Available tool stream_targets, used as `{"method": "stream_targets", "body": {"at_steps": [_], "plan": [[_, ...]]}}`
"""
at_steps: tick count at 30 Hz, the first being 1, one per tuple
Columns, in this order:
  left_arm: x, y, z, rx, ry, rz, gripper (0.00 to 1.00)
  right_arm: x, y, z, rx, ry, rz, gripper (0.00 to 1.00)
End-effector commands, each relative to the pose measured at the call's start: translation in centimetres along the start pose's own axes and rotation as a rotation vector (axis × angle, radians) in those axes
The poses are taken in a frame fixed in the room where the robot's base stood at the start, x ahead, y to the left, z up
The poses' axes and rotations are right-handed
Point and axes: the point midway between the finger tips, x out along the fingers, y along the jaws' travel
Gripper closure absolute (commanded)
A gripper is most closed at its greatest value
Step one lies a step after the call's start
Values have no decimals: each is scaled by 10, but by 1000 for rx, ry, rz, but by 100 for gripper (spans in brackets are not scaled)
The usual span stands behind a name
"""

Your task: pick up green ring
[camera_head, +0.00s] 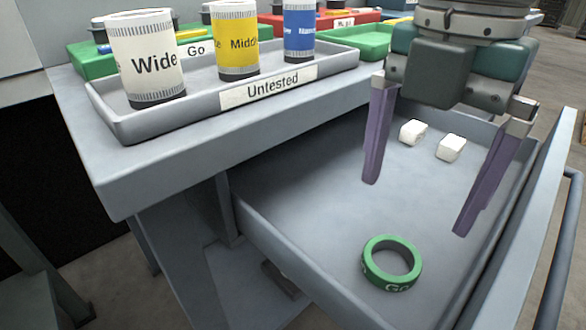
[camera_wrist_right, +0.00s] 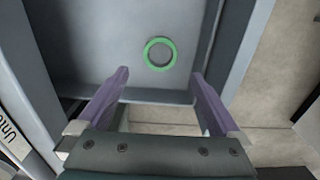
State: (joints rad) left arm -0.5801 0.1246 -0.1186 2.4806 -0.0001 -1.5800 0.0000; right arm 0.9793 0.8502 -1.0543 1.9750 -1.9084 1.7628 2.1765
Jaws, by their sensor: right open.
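The green ring (camera_head: 392,263) lies flat on the floor of an open grey drawer (camera_head: 310,205), near its front end in the head view. White letters show on its side. The fingers are apart from the ring. My left gripper is not in these views.
Two white blocks (camera_head: 412,132) (camera_head: 451,148) lie at the drawer's far end. A grey tray labelled Untested (camera_head: 225,100) stands on the table, holding white, yellow and blue cylinders. Green trays and a red tray (camera_head: 330,22) stand behind. The drawer walls enclose the ring; floor around it is clear.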

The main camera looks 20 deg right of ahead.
Motion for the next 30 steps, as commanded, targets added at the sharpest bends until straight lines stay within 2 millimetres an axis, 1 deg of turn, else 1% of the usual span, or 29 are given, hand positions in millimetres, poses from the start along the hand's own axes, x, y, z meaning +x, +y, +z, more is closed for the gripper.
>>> {"method": "stream_targets", "body": {"at_steps": [6, 11, 15, 18, 21, 26, 27, 30], "plan": [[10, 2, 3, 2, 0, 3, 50, 34, -1, -1, -3, 4, -3, 0], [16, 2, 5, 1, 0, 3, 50, 54, 0, -2, -4, 5, -2, 0], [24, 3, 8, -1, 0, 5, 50, 78, 2, -4, -5, 5, -3, 0], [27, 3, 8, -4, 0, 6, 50, 88, 2, -4, -5, 7, -2, 0], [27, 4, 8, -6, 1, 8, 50, 92, 2, -4, -6, 7, 0, 0], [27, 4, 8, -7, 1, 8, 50, 92, 2, -4, -6, 7, 0, 0], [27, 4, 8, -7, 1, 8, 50, 92, 2, -4, -6, 7, 0, 1], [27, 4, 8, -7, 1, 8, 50, 92, 2, -4, -6, 7, 0, 12]]}}
